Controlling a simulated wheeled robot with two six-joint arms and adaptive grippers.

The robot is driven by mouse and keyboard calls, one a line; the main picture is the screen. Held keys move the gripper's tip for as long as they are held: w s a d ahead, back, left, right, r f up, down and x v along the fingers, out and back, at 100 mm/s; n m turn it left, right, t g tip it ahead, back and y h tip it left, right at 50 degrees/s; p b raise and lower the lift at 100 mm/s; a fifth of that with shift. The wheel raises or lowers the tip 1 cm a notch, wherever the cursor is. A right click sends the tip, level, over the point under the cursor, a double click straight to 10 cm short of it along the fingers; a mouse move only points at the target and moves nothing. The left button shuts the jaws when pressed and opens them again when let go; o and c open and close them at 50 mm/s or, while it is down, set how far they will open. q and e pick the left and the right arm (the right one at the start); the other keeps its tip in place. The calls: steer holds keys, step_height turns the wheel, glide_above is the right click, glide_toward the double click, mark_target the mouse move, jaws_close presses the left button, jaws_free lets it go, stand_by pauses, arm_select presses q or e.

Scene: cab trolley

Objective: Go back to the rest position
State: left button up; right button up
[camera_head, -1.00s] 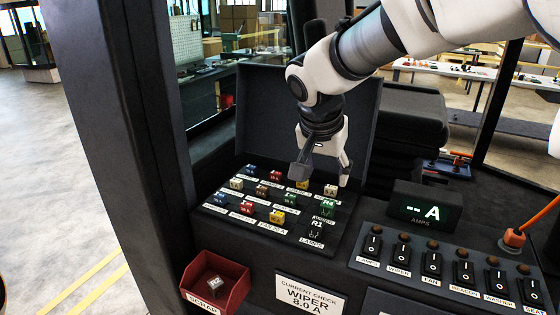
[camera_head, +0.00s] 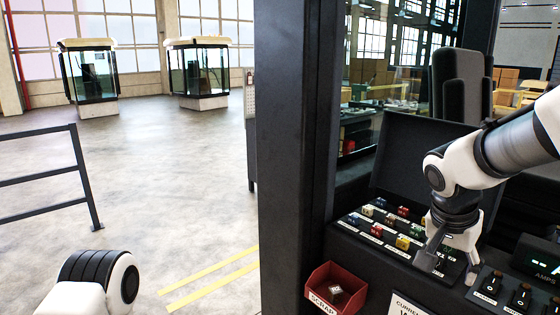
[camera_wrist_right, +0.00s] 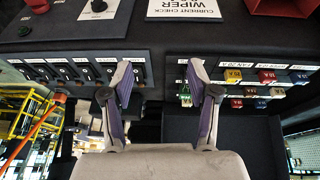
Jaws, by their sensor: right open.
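My right gripper (camera_head: 452,262) is open and empty over the right end of the fuse panel (camera_head: 345,226) in the head view. In the right wrist view its two fingers (camera_wrist_right: 160,95) stand apart with nothing between them. Several coloured fuses sit in the panel, among them a yellow fuse (camera_head: 403,242) and a red fuse (camera_head: 377,230). A green fuse (camera_wrist_right: 185,96) shows close to one finger in the right wrist view. Part of my left arm shows at the lower left of the head view, but its gripper is out of view.
A red scrap bin (camera_head: 322,283) holds a small fuse (camera_head: 336,290). A dark cab pillar (camera_head: 290,150) stands left of the panel. Switches (camera_head: 521,297) and an amps display (camera_head: 538,258) lie to the right. Open floor (camera_head: 170,180) and a railing (camera_head: 85,180) are at left.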

steer(key=s+f+n+g+y, duration=0.1)
steer(key=s+f+g, duration=0.3)
steer(key=f, duration=0.9)
steer(key=s+f+g, duration=0.2)
steer(key=s+f, duration=0.4)
steer(key=f, duration=0.7)
steer(key=s+a+f+n+g+y, duration=0.1)
steer(key=s+a+f+n, duration=0.1)
steer(key=s+f, duration=0.75)
steer(key=s+a+f+n+y, duration=0.2)
steer(key=s+a+f, duration=0.1)
steer(key=s+f, duration=0.65)
steer(key=w+n+t, duration=0.3)
steer(key=w+d+n+t, duration=0.1)
steer(key=t, duration=0.1)
steer(key=shift+w+r+h, duration=0.25)
steer(key=shift+w+h, duration=0.05)
steer(key=shift+w, duration=0.05)
